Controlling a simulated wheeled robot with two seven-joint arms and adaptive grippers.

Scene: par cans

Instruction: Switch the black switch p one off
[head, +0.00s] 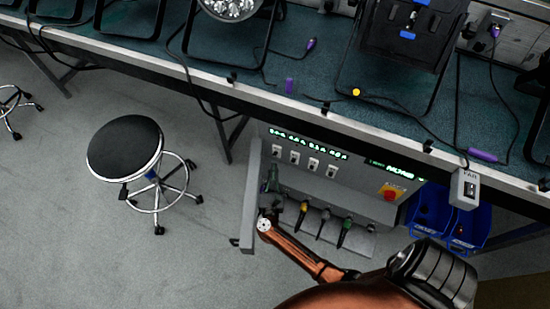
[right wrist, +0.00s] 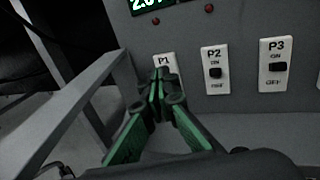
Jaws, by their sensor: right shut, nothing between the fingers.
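The P1 switch plate (right wrist: 165,60) is white and sits at the left end of a row on a grey panel (head: 340,165). The closed fingers of my right gripper (right wrist: 163,78) cover its lower part, so its black switch and position are hidden. I cannot tell whether the fingertips touch it. In the head view my right gripper (head: 272,178) is just below the left end of the switch row, where the P1 plate (head: 276,151) shows small. It holds nothing. My left gripper is out of view.
The P2 switch (right wrist: 215,72) and P3 switch (right wrist: 280,67) are to the right of P1. A grey frame bar (right wrist: 75,105) stands close on the left. A red button on yellow (head: 390,193) is at the panel's right. A black stool (head: 125,146) stands left.

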